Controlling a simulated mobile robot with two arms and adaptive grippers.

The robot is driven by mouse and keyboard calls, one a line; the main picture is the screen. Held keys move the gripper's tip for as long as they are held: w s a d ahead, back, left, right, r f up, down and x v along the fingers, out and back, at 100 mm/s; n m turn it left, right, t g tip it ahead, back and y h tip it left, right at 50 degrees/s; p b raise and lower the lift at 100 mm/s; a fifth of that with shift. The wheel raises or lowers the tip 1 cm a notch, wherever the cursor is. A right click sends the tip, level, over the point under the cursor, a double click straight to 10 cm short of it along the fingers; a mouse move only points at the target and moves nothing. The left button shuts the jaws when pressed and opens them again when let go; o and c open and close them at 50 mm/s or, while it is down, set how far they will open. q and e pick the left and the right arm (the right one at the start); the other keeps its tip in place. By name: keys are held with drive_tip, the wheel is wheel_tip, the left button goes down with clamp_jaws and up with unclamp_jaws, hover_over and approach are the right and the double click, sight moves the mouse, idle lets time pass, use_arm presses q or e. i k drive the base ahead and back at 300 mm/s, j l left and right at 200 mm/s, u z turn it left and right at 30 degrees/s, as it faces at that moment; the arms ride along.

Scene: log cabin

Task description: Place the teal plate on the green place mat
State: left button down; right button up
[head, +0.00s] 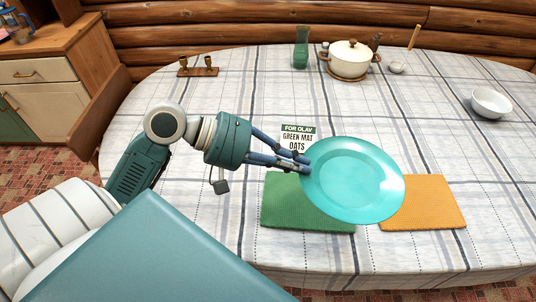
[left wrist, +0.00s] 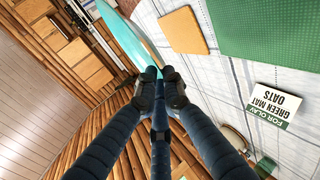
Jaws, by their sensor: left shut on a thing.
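The teal plate (head: 352,180) is held up by its left rim in my left gripper (head: 304,164), which is shut on it. In the head view the plate covers part of the green place mat (head: 290,205) and the left edge of the orange mat. In the left wrist view the plate (left wrist: 124,38) shows nearly edge-on beyond the fingertips (left wrist: 160,76), and the green mat (left wrist: 270,30) lies on the cloth to the right, apart from the plate. My right gripper is in neither view.
The orange mat (head: 430,203) lies right of the green one.

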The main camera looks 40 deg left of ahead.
sight(307, 199)
drive_tip(key=l+u, duration=0.25)
drive_tip(key=u, duration=0.2)
drive_tip(key=l+u, duration=0.55)
drive_tip(key=u, duration=0.3)
drive_tip(key=l+u, duration=0.25)
drive_tip(key=u, duration=0.2)
drive_tip(key=k+l, duration=0.15)
drive_tip(key=l, duration=0.15)
drive_tip(key=k+l, duration=0.15)
drive_tip(key=l, duration=0.1)
